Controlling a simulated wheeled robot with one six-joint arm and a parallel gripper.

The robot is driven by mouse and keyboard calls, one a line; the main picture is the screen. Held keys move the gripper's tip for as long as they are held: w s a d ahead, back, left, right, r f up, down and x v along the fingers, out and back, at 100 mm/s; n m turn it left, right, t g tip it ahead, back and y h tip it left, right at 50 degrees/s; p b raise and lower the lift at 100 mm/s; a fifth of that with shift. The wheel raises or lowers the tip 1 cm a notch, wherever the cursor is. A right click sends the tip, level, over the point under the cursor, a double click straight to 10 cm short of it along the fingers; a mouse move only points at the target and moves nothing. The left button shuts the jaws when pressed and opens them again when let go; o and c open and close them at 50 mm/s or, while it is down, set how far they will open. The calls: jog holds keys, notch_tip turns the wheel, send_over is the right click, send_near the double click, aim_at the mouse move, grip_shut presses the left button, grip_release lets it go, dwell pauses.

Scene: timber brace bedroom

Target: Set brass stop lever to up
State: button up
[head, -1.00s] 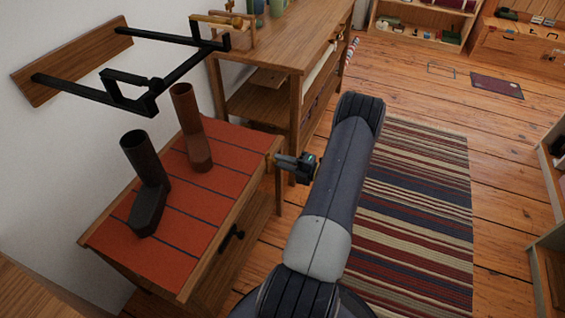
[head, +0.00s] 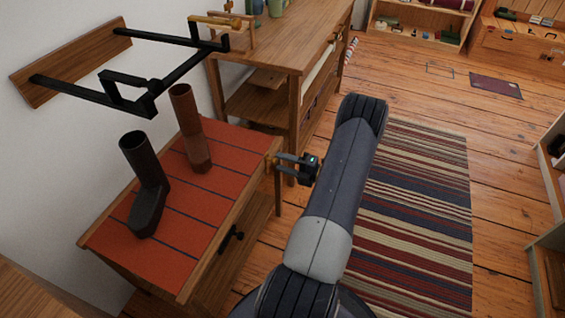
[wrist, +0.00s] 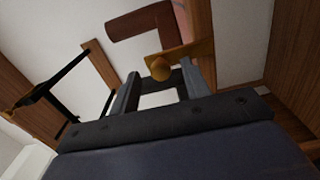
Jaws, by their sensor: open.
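The brass stop lever (head: 270,159) is at the right end of the red-topped bench (head: 206,226), by its far corner. In the wrist view its rounded brass knob (wrist: 160,69) and flat arm (wrist: 189,53) show. My gripper (head: 279,162) is at the lever, reaching in from the right. In the wrist view my gripper (wrist: 161,80) is open, with one finger on each side of the knob and gaps visible. I cannot tell whether either finger touches it. The lever's pivot is not clearly visible.
Two boot-like forms, one dark (head: 147,185) and one brown (head: 191,130), stand on the bench. A black metal frame (head: 176,70) juts from the wall above. A wooden workbench (head: 305,45) stands behind. Floor and a striped rug (head: 415,215) lie open to the right.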

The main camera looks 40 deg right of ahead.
jog(key=v, duration=1)
jog(key=shift+w+a, duration=0.1)
jog(key=shift+w, duration=0.05)
jog(key=x, duration=1)
jog(key=shift+w, duration=0.3)
jog(key=shift+s, duration=0.1)
